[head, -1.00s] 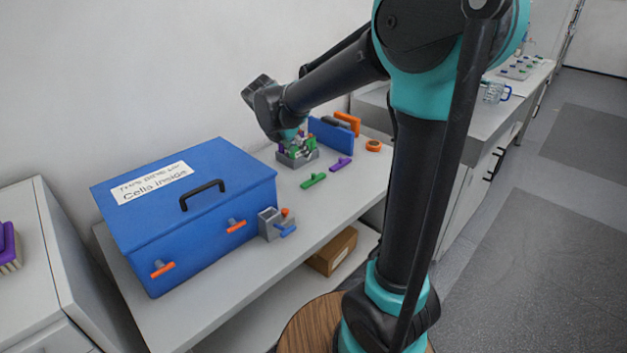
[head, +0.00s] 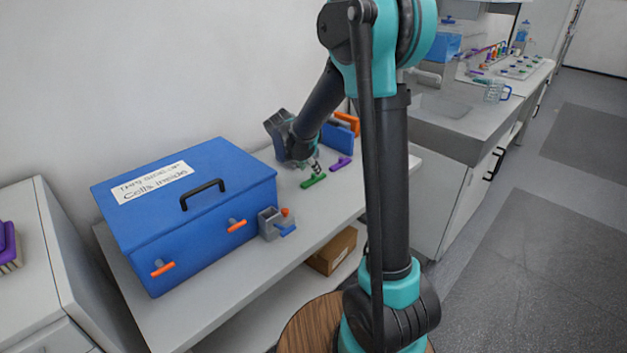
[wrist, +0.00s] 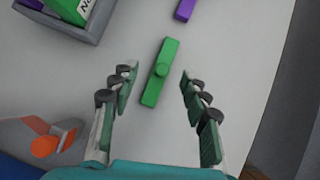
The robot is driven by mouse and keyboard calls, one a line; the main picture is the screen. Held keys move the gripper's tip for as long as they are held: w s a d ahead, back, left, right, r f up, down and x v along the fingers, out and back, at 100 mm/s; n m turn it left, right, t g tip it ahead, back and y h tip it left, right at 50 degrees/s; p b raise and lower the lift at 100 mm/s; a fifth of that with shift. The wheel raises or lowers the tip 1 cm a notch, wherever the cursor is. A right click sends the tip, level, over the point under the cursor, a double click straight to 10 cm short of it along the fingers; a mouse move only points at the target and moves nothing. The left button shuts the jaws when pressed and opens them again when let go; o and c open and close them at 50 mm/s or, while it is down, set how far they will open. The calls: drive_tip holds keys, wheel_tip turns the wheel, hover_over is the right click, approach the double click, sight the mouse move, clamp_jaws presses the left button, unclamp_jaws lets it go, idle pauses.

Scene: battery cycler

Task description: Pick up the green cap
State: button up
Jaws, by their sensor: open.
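In the head view the green cap (head: 313,181) lies in front of the gripper's tips. My gripper (wrist: 158,84) is open and empty, with one finger on each side of the cap. It also shows in the head view (head: 314,166), pointing down. I cannot tell the exact height between the fingertips and the cap.
A grey holder (wrist: 95,22) with a green block stands at the upper left in the wrist view. A purple cap (wrist: 185,9) lies beyond the green one. A grey holder with orange knob (head: 270,222) and the blue box (head: 190,215) stand left. The bench edge is right.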

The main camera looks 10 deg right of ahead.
sight(314, 174)
drive_tip(key=shift+s+x, duration=0.15)
drive_tip(key=shift+x, duration=1)
drive_tip(key=shift+s+x, duration=0.1)
drive_tip(key=shift+x, duration=1.1)
drive_tip(key=shift+d, duration=0.1)
drive_tip(key=shift+c, duration=0.4)
drive_tip(key=c, duration=0.9)
